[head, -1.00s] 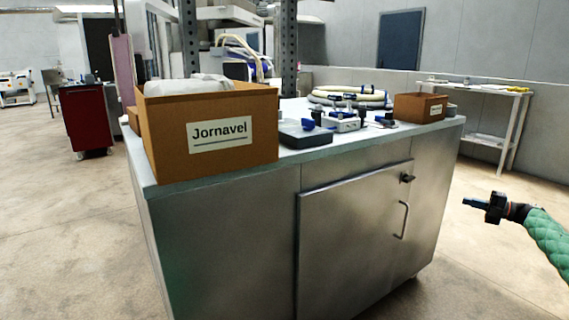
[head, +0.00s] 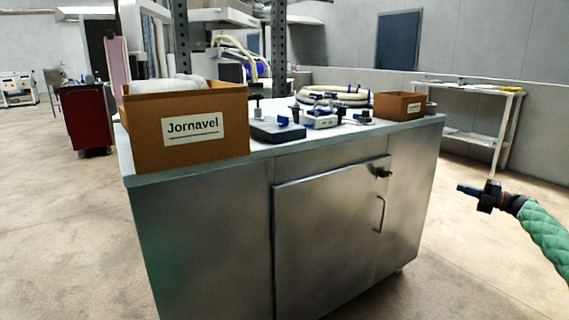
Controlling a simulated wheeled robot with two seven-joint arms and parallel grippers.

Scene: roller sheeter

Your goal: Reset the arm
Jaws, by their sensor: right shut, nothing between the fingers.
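My right gripper (head: 468,189) comes in from the right edge on a green-sleeved arm (head: 543,238). Its fingers are together and empty, pointing left. It hangs over open floor, to the right of the metal cabinet (head: 330,225), apart from it and touching nothing. My left gripper and left arm are not in view.
On the cabinet stand a large cardboard box labelled Jornavel (head: 190,128), a dark tray (head: 277,131), small blue-and-white parts (head: 320,121), a coiled hose (head: 333,99) and a smaller box (head: 398,106). A white table (head: 487,130) stands behind right. Floor at right is clear.

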